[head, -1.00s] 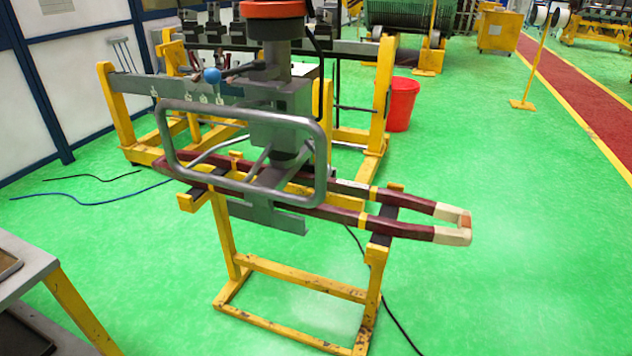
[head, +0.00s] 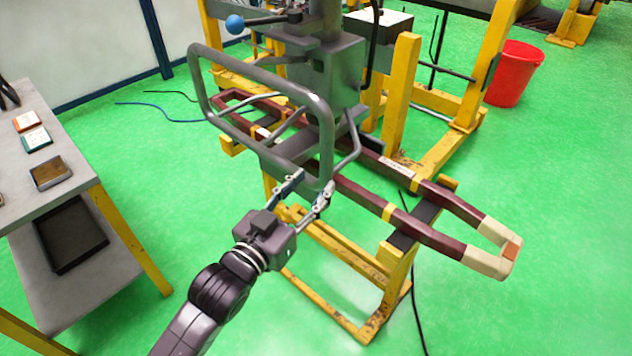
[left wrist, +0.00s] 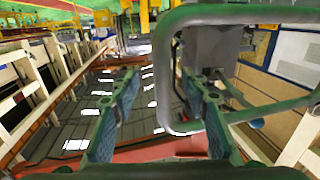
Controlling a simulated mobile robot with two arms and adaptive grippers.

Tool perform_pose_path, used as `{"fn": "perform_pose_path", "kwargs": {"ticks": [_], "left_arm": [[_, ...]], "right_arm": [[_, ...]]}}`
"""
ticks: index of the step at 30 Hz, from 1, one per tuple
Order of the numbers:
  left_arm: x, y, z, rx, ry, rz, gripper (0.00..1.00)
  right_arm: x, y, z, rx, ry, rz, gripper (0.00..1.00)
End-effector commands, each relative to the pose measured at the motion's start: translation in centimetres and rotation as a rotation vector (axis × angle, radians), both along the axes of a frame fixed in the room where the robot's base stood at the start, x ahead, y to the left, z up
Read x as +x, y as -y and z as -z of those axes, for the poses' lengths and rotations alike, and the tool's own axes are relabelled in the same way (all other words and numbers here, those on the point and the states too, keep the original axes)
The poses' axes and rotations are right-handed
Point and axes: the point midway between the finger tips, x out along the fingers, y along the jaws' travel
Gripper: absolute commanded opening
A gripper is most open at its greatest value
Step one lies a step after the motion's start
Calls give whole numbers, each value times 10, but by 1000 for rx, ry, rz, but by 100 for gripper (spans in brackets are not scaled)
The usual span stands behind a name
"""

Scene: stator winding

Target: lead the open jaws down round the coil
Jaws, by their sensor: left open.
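The coil is a long dark red loop with cream ends (head: 455,242), lying on a yellow stand (head: 393,285). A grey hanging lifting tool (head: 322,68) with a tubular handle frame (head: 255,72) stands over its left half. The tool's grey lower plates (head: 300,147) are at the coil; the handle partly hides them, so I cannot tell whether its jaws are round the coil. My left gripper (head: 314,183) is open at the handle's lower right corner. In the left wrist view the handle tube (left wrist: 163,75) bends between and past the spread fingers (left wrist: 160,85); contact is unclear. My right gripper is not in view.
A grey bench (head: 40,160) with small trays stands at the left. A red bucket (head: 515,73) and yellow frames (head: 485,60) stand behind. A black cable (head: 417,315) lies on the green floor at the right.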

Motion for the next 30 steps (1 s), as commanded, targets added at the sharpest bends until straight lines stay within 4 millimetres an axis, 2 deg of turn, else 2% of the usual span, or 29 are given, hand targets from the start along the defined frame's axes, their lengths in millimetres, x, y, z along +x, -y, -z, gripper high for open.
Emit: {"fn": "perform_pose_path", "kwargs": {"ticks": [3, 8, 15, 20, 26, 30], "left_arm": [[14, 7, -1, 0, 0, 0, 42], [37, 19, -1, 0, 0, -1, 42], [61, 30, 0, 1, 0, -1, 42], [65, 33, 1, 2, -1, -1, 42], [65, 33, 1, 2, -1, -1, 42], [65, 32, 1, 2, -1, -1, 26]], "right_arm": [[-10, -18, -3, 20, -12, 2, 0], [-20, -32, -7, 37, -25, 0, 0], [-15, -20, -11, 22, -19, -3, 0], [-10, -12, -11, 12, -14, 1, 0], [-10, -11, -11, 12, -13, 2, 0], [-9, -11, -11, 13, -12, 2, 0]]}}
